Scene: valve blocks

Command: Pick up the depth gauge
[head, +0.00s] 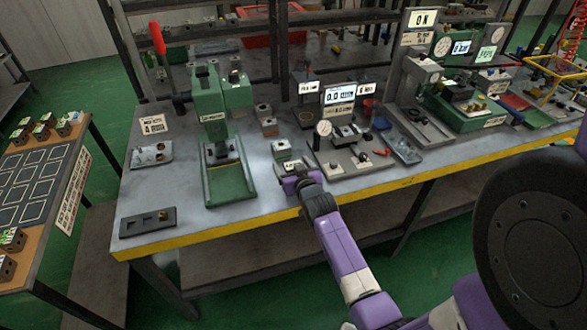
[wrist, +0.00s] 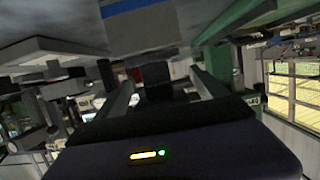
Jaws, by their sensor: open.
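My gripper (head: 296,182) is at the front edge of the workbench, just in front of a small pale block with a label (head: 289,165). In the wrist view my gripper (wrist: 160,85) has its two fingers apart, with a dark block-like shape (wrist: 155,74) showing between or beyond them; I cannot tell if they touch it. I cannot say for sure which thing is the depth gauge. A round white dial (head: 323,128) stands on a grey fixture plate right of my gripper. The wrist view is dark and tilted.
The grey workbench (head: 185,197) has a yellow front edge. A green press (head: 222,150) stands left of my gripper. A dark slotted tray (head: 147,222) lies at the front left. Grey and green test stations (head: 430,100) fill the right. A side table (head: 82,140) holds small blocks.

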